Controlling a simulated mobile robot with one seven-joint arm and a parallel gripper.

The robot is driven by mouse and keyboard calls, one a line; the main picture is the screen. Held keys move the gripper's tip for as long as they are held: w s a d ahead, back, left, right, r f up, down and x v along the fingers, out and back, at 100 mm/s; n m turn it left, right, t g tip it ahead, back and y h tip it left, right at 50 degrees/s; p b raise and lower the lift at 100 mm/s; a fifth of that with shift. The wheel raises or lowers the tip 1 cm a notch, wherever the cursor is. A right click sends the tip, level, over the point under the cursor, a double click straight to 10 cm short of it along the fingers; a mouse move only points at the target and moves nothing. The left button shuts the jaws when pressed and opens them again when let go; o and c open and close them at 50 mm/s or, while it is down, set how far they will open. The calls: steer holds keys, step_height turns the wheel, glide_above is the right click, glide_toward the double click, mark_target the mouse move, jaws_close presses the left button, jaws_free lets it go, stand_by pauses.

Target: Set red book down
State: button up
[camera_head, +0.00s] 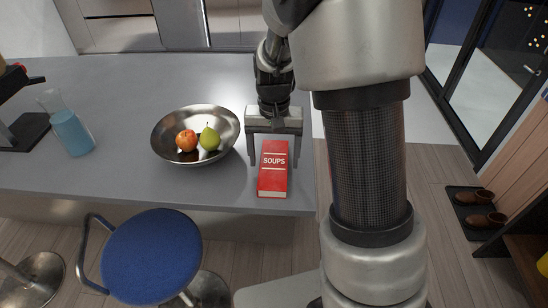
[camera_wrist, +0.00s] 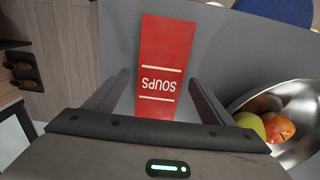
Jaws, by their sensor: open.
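The red book (camera_head: 273,180), marked "SOUPS", lies flat on the grey counter (camera_head: 110,85) near its right end, close to the front edge. My gripper (camera_head: 273,160) is over the far end of the book, with its fingers apart, one on each side. In the wrist view the book (camera_wrist: 165,60) lies between and beyond the two open fingers (camera_wrist: 160,85). A gap shows between each finger and the book's sides there. The gripper body hides the book's far end.
A metal bowl (camera_head: 165,145) with a red apple (camera_head: 186,140) and a green pear (camera_head: 209,138) stands just left of my gripper. A flask of blue liquid (camera_head: 72,132) stands farther left. A blue stool (camera_head: 150,255) is at the counter's front.

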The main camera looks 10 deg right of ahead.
mark_target(274, 164)
step_height(274, 164, up, 12)
steer(key=f+p, duration=0.1)
steer(key=s+r+n+t, duration=0.1)
steer(key=s+r+t, duration=0.1)
steer(key=s+r, duration=0.3)
steer(key=s+r+n+t, duration=0.2)
steer(key=s+r+t, duration=0.1)
steer(key=s, duration=1)
steer(key=shift+s+r+n+t, duration=0.2)
steer(key=shift+r+n+t, duration=0.1)
steer(key=shift+r, duration=0.6)
